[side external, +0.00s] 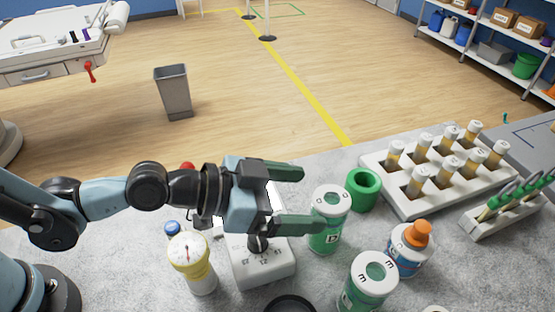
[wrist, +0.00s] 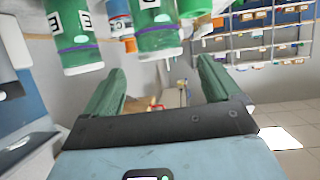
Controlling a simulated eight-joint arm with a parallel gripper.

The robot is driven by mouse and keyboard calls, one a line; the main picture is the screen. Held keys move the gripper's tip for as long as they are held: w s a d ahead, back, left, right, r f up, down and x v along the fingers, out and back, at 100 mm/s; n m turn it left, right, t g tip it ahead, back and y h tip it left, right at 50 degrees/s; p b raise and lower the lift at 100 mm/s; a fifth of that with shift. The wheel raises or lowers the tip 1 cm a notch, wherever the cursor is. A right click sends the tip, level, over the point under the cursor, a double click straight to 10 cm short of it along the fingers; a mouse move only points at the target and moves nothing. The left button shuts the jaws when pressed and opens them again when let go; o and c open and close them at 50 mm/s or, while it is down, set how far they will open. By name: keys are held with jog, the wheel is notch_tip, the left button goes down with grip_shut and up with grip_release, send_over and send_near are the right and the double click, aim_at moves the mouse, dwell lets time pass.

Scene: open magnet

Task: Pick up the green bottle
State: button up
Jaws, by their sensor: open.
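Two green bottles with white caps stand on the grey table in the side view. One (side external: 327,238) has a D-like letter label; the other (side external: 352,299), lettered E, stands nearer the front and is cut off by the bottom edge. The wrist view shows them upside down at the top: the E bottle (wrist: 72,35) at left, the other (wrist: 155,40) in the middle. My gripper (side external: 312,199) is open and empty, its green fingers pointing right, the lower fingertip overlapping the first bottle. I cannot tell whether they touch. In the wrist view the gap between my fingertips (wrist: 160,70) lies below that bottle.
An orange-capped bottle (side external: 408,252) stands right of the green bottles, a green ring-shaped piece (side external: 363,189) behind. A white rack (side external: 395,206) of vials and a pipette rack (side external: 488,225) lie right.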

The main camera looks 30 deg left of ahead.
aim_at(327, 199)
jog(key=shift+x, duration=2.4)
grip_shut()
